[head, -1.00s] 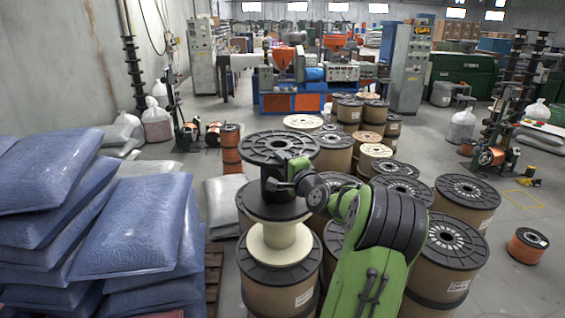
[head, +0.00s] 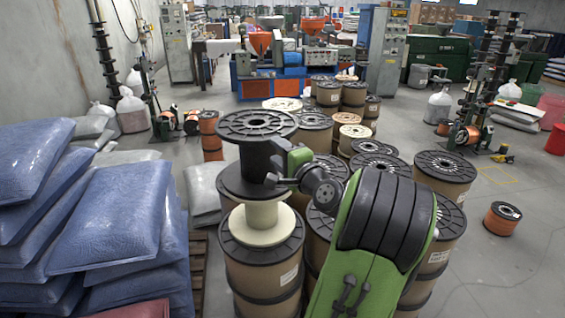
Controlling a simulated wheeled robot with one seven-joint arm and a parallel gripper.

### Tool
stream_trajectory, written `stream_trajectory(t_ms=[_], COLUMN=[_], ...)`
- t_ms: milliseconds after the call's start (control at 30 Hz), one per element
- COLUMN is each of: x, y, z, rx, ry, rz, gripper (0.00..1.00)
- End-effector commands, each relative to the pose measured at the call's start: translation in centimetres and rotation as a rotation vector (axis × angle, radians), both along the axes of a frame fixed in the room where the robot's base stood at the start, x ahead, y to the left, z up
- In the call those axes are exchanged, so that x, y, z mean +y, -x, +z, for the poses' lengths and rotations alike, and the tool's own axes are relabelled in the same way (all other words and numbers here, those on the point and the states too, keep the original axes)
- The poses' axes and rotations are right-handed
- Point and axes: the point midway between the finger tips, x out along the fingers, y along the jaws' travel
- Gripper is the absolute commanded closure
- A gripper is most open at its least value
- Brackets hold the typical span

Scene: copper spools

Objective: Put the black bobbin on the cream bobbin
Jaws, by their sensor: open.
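The black bobbin (head: 257,125) stands upright above the cream bobbin (head: 262,215), lined up with it. The cream bobbin stands upright on the black top of a large brown spool (head: 262,275). My gripper (head: 275,179) is open at the right side of the black bobbin's core, between its two flanges. The fingertips are small and partly dark against the core, so I cannot tell whether they touch it.
Several large brown spools (head: 445,180) stand close together behind and to the right of my arm. Blue sacks (head: 110,215) are piled on the left. Machines (head: 290,65) stand at the back.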

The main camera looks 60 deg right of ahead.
Motion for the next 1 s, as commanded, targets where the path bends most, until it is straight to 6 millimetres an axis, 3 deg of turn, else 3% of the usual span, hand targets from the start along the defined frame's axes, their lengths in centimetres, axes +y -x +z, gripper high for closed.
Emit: stream_trajectory(t_ms=[100, 267, 433, 500, 567, 667, 767, 867, 900, 1000], x=[0.8, 1.2, 1.6, 3.3, 6.2, 13.2, 20.6, 27.8, 30.4, 35.6], y=[1.7, 2.3, 1.8, 0.2, -2.1, -5.9, -7.3, -6.3, -5.1, -0.9], z=[-0.2, 0.0, 0.0, -0.3, -1.0, -2.8, -4.6, -6.1, -6.6, -7.5], rx=[0.001, 0.0, 0.012, 0.068, 0.161, 0.377, 0.591, 0.788, 0.859, 1.009], ry=[0.0, 0.001, 0.006, 0.033, 0.08, 0.215, 0.382, 0.579, 0.665, 0.869], rz=[-0.001, 0.001, 0.013, 0.059, 0.134, 0.307, 0.479, 0.649, 0.716, 0.863], gripper=[0.54, 0.54, 0.54, 0.54, 0.54, 0.54, 0.54, 0.54, 0.54, 0.54])
